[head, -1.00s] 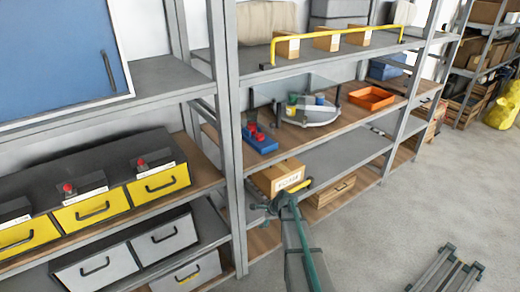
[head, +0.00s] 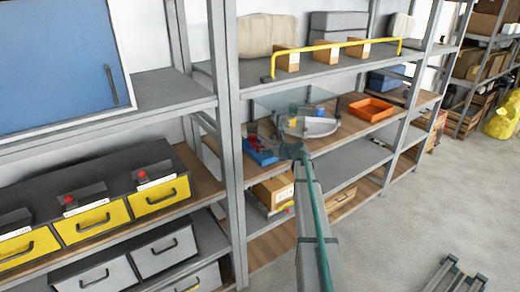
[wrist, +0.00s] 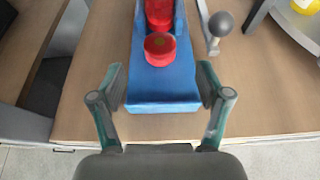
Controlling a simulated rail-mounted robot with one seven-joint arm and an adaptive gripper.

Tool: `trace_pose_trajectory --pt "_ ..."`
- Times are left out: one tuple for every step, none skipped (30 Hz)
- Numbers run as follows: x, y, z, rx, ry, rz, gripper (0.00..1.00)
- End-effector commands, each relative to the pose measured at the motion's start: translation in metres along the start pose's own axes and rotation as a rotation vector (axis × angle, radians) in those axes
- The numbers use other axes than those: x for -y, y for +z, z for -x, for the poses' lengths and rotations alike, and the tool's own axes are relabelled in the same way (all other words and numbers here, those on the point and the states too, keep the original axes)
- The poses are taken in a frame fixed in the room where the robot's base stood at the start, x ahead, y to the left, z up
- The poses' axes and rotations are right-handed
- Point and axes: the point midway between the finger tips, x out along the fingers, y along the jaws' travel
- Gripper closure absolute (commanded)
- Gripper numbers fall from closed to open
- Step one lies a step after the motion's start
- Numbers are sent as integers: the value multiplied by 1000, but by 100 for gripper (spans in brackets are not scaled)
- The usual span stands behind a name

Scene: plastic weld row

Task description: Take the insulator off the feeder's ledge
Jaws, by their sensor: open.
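The feeder is a blue block (wrist: 163,88) on the wooden shelf. It also shows in the head view (head: 262,156). A round red piece, which looks like the insulator (wrist: 160,47), sits on its flat front ledge. A taller red cylinder (wrist: 159,12) stands behind it, and a grey ball-ended lever (wrist: 221,24) is at the right side. My gripper (wrist: 160,84) is open and empty, its fingertips on either side of the ledge's front end, short of the red piece. In the head view, my gripper (head: 292,151) is beside the feeder and small.
Right of the feeder is a round grey dish (head: 312,128) with a yellow item, under a clear panel. An orange tray (head: 371,108) stands farther right. A shelf upright (head: 233,150) is to the left. A cardboard box (head: 275,190) sits on the shelf below.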

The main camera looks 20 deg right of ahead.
Motion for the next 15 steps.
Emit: trace_pose_trajectory --pt "2 2 -10 -1 1 0 24" --pt "2 2 -15 -1 0 1 24" --pt "2 2 -20 -1 0 1 24" --pt "2 2 -23 -1 0 2 24" --pt "2 2 -26 -1 0 2 24" --pt "1 1 -28 -1 0 2 24" --pt "1 1 -30 -1 0 3 24" --pt "1 1 -31 -1 0 3 24" --pt "0 1 -32 -1 0 3 24" --pt "0 1 -34 -1 0 3 24" --pt "0 1 -36 -1 0 3 24" --pt "0 2 -40 -2 0 3 24" --pt "0 2 -43 -2 0 3 24" --pt "0 2 -47 -2 0 3 24" --pt "0 3 -53 -3 1 3 24"
